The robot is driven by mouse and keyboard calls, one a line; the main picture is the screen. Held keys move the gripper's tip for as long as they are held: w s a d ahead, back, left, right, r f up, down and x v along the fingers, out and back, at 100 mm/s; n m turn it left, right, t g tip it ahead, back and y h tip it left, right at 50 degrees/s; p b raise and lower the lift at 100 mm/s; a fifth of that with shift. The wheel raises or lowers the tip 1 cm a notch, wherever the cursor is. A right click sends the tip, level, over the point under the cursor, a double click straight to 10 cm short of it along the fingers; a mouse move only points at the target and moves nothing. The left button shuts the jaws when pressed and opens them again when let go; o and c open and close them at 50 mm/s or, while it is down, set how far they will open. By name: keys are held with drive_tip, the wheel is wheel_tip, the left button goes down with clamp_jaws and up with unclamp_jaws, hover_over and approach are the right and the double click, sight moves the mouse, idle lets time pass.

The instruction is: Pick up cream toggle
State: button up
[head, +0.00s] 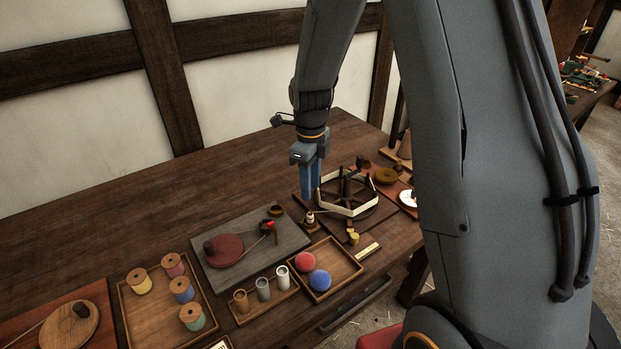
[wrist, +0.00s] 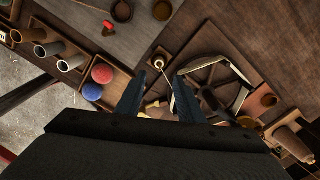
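A small cream piece (head: 310,217) with a dark part stands on a small square base, and it looks to be the cream toggle. In the wrist view it shows as a pale round top (wrist: 158,62) just beyond the fingertips, roughly in line with the gap between them. My gripper (head: 309,196) points down close behind it, beside the cream six-sided frame (head: 345,207). In the wrist view my gripper (wrist: 159,77) has its two blue fingers apart with nothing held between them. The height of the fingertips over the toggle is hard to tell.
The cream frame on its dark wheel (wrist: 208,75) stands close at the right. A grey slab (head: 285,239) with a red disc lies at the left. In front are a tray (head: 345,258) with red and blue balls, a yellow peg (head: 353,239) and a pale label (head: 368,249).

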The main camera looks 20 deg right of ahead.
sight(310, 214)
wheel_tip(310, 214, down, 10)
drive_tip(key=b, duration=0.6)
drive_tip(key=shift+f, duration=0.15)
drive_tip(key=shift+c, duration=0.2)
drive_tip(key=c, duration=0.7)
wheel_tip(310, 214, up, 8)
drive_tip(key=p, duration=0.6)
drive_tip(key=shift+s, duration=0.1)
